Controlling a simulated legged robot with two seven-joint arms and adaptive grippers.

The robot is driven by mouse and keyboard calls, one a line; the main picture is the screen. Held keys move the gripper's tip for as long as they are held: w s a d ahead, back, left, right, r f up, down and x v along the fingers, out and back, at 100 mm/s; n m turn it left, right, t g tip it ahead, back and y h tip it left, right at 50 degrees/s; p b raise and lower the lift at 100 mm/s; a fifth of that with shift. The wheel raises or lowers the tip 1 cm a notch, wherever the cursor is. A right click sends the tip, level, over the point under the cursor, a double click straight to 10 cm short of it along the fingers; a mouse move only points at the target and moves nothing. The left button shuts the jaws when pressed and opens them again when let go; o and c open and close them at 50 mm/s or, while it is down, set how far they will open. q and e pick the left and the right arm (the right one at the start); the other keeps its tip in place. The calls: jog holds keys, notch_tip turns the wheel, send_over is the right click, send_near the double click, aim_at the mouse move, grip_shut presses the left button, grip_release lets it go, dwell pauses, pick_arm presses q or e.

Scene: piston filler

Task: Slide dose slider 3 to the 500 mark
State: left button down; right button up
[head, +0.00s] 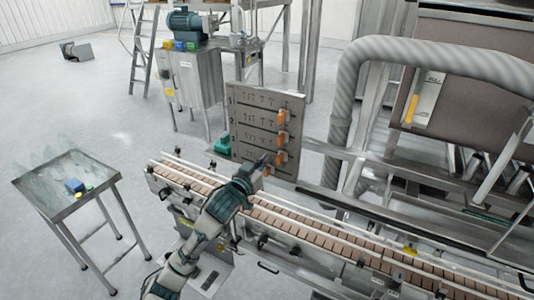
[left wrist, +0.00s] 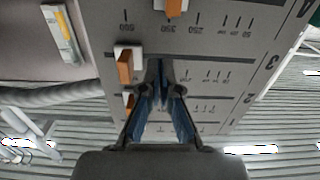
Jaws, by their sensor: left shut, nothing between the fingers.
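The dose panel (head: 240,100) is an upright grey plate with numbered slider rows. Slider 3 (head: 280,158) has an orange handle and sits near the right end of its row. In the left wrist view, where the panel is upside down, slider 3 (left wrist: 125,66) is at the left end, on a pale base. Row 3's figures are too small to read, so its exact mark cannot be told. My left gripper (head: 265,163) is shut and empty, its tips (left wrist: 161,64) just beside slider 3 on the lower-value side; contact cannot be told. My right gripper is not in view.
Sliders 1 (head: 284,115) and 2 (head: 281,138) are above slider 3, also near the right. Slider 4 (left wrist: 175,7) is in the row below, near its 350 mark. The conveyor (head: 320,238) runs in front of the panel. A small table (head: 40,190) stands at left.

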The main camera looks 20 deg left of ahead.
pick_arm(q)
jog(key=s, duration=0.8)
jog(key=shift+a+p, duration=0.3)
jog(key=shift+p, duration=0.15)
jog(key=shift+w, duration=0.1)
